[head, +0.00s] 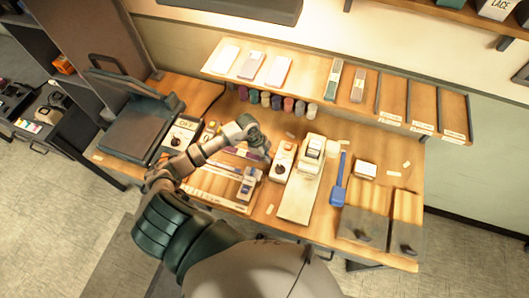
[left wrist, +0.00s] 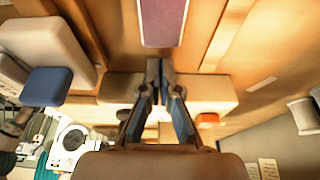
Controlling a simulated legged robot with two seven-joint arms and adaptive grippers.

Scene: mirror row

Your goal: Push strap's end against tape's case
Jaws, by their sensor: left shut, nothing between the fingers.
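My left gripper (head: 264,150) is over the middle of the bench, pointing down, with its fingers together and empty. In the left wrist view its fingertips (left wrist: 160,68) meet in front of a pale wooden block (left wrist: 205,92). A flat purple strip with a light border (left wrist: 163,20) lies just beyond the fingertips, apart from them; it may be the strap. I cannot tell which thing is the tape's case. My right gripper is not in view.
A white box with a dark knob (head: 282,162) and a pale board with white blocks (head: 297,200) stand right of the gripper. A grey device (head: 246,184) stands in front. A blue tool (head: 339,180) lies farther right. Several spools (head: 276,101) line the back, under a shelf (head: 310,80).

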